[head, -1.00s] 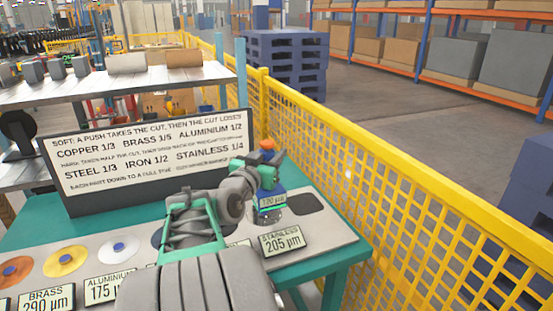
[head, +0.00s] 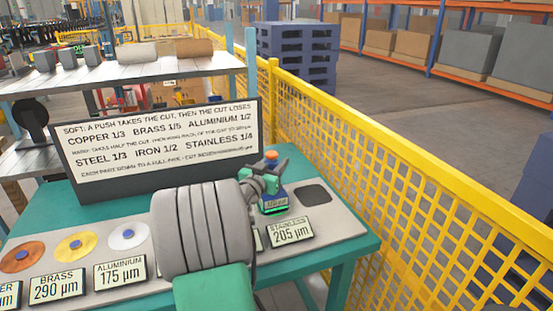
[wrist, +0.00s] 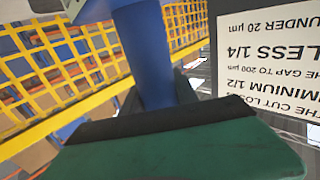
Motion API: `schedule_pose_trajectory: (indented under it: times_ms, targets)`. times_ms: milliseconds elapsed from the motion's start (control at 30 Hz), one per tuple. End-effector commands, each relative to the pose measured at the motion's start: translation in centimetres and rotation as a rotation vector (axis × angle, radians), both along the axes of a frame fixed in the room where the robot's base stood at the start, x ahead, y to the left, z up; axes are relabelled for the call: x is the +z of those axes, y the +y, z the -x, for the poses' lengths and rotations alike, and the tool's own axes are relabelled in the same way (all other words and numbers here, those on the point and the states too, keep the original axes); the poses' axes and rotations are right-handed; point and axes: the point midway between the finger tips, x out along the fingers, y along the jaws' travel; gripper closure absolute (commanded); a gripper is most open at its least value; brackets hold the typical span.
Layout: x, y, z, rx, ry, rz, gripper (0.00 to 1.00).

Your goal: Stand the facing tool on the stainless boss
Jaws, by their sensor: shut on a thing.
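The facing tool (head: 275,200) is a blue body with an orange top and a small display. It stands upright in my gripper (head: 268,178) at the right end of the row of parts. The wrist view shows its blue shaft (wrist: 148,60) beside a green gripper finger with a dark pad. The stainless label (head: 291,231) reads 205 µm, just in front of the tool. The stainless boss is hidden under or behind the tool, so I cannot tell whether they touch.
A dark square pad (head: 314,194) lies bare right of the tool. Copper (head: 22,257), brass (head: 76,246) and aluminium (head: 128,236) discs lie left; my arm hides the middle of the row. A sign (head: 155,140) stands behind. Yellow mesh fence (head: 400,190) runs along the right.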

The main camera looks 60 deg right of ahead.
Motion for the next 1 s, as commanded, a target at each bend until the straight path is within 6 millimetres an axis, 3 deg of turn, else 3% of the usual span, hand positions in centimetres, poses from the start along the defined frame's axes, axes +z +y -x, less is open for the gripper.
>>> schedule_pose_trajectory:
  times_ms: [200,233,467,800,1000]
  targets:
    - [0.1,0.0,0.0,0.0,-0.004,0.007,1.0]
    - [-0.3,0.0,0.0,0.0,0.0,-0.001,0.63]
    - [-0.3,0.0,0.0,0.0,0.0,-0.002,0.44]
    - [0.4,0.0,0.0,0.0,0.001,-0.001,0.43]
    - [-0.1,4.4,-0.3,0.007,0.001,-0.001,0.43]
